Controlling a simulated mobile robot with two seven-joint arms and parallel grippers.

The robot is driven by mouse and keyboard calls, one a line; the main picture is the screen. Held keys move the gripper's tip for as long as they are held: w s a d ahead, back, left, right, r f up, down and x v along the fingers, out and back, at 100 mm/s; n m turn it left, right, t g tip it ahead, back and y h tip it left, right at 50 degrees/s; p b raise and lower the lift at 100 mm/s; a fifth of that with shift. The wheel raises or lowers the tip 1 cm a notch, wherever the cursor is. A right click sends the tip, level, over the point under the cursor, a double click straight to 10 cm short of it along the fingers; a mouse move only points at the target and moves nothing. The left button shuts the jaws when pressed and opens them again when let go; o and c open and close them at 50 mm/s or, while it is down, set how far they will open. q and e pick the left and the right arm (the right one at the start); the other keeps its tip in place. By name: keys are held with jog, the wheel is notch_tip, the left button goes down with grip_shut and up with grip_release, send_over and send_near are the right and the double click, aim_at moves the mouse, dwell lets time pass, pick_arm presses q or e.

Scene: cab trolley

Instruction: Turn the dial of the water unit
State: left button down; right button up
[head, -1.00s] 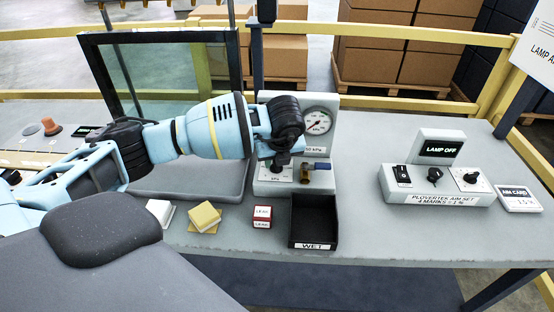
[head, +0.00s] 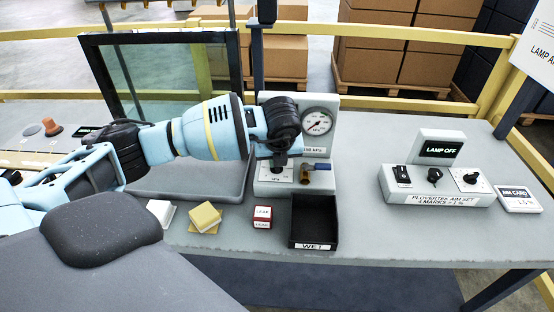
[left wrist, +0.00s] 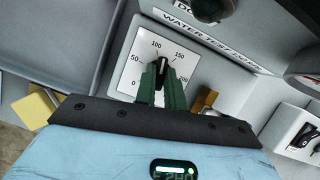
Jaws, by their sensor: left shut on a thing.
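The water unit (head: 328,142) is a light grey housing with a step at its foot, in the middle of the head view. Its dial plate (left wrist: 134,76) is white, marked from 0 to 200, with a black knob (left wrist: 163,64) at its centre. My left gripper (left wrist: 160,76) is shut on this knob, with its green fingers on either side. In the head view my left gripper (head: 278,160) reaches down to the lower step and hides most of the dial. A round gauge (head: 317,122) sits on the upright face. My right gripper is not in view.
A brass valve with a blue handle (head: 318,167) stands right beside the dial. A black tray marked WET (head: 313,244) is in front, with a small red and white block (head: 263,217) on its left. A lamp control box (head: 436,194) stands at the right.

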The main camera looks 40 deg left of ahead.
pick_arm(q)
jog(key=m, duration=0.2)
jog(key=m+h, duration=0.1)
jog(key=m, duration=0.1)
jog(key=shift+s+a+f+t+h, duration=0.1)
jog(key=shift+a+t+h, duration=0.05)
jog(key=shift+t+h, duration=0.15)
jog(key=m+h, duration=0.1)
jog(key=m, duration=0.3)
jog(key=shift+a, duration=0.1)
jog(key=m+h+b, duration=0.1)
jog(key=m+h, duration=0.1)
jog(key=m, duration=0.3)
jog(key=shift+a, duration=0.1)
jog(key=shift+m+g+h+b, duration=0.5)
jog(key=shift+m+h, duration=0.3)
jog(key=shift+m, duration=1.4)
jog(key=shift+a, duration=0.1)
jog(key=c, duration=1.5)
grip_release()
jog(key=shift+r, duration=0.2)
jog(key=shift+v, duration=3.75)
